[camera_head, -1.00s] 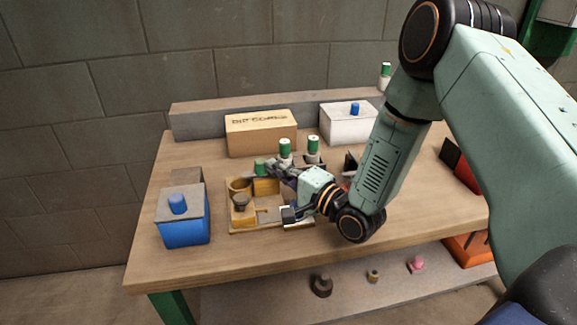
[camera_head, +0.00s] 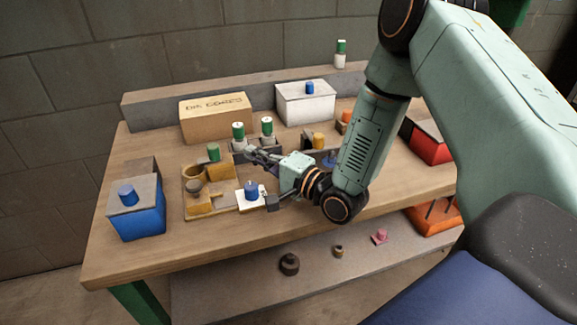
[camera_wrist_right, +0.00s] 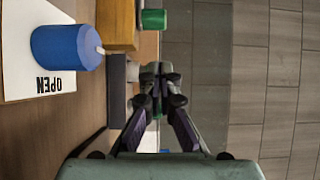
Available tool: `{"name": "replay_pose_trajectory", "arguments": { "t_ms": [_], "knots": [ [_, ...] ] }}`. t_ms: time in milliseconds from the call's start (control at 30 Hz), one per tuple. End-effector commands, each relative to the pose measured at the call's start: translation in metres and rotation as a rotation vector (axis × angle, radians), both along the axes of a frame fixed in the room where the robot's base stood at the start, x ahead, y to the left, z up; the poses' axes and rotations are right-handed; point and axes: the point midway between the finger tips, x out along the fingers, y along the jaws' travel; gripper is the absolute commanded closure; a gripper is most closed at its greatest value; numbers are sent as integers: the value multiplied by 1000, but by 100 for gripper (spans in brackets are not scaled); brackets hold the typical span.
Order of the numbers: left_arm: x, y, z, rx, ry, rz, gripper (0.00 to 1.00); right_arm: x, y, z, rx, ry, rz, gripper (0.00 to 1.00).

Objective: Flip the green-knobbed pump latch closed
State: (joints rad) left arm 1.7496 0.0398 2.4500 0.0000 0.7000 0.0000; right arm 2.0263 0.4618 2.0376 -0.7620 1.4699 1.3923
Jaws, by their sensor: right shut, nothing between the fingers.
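A green knob (camera_head: 213,152) stands at the back edge of the yellow fixture (camera_head: 196,208) on the table, and I take it for the pump latch's knob. Whether the latch is open or closed cannot be told. In the right wrist view a green knob (camera_wrist_right: 153,19) shows beside a yellow block at the top. My right gripper (camera_head: 250,153) is shut and empty, to the right of that knob and apart from it, near two other green-topped cylinders. Its closed fingertips (camera_wrist_right: 159,80) also show in the right wrist view. My left gripper is not in view.
A blue knob (camera_head: 251,189) on a white plate marked OPEN (camera_wrist_right: 20,60) sits just in front of my right gripper. A blue box (camera_head: 137,220) is at the left. A cardboard box (camera_head: 213,119) and a white box (camera_head: 306,104) stand behind. The front table strip is clear.

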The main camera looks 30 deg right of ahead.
Motion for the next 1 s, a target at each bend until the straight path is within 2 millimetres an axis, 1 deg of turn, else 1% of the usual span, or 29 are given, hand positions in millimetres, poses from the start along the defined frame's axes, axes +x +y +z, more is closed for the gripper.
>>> {"name": "replay_pose_trajectory", "arguments": {
  "t_ms": [33, 300, 500, 700, 1000],
  "knots": [
    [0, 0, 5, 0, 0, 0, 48, -7, -4, 2, 5, 2, -5, 100],
    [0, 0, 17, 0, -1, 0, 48, -45, -16, 2, 3, 2, -4, 100],
    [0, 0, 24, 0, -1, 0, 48, -65, -23, 2, 1, -1, -2, 100],
    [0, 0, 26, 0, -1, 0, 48, -73, -26, 1, 1, -2, 0, 100],
    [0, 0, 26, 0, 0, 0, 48, -73, -27, 1, -1, -1, 0, 100]
  ]
}}
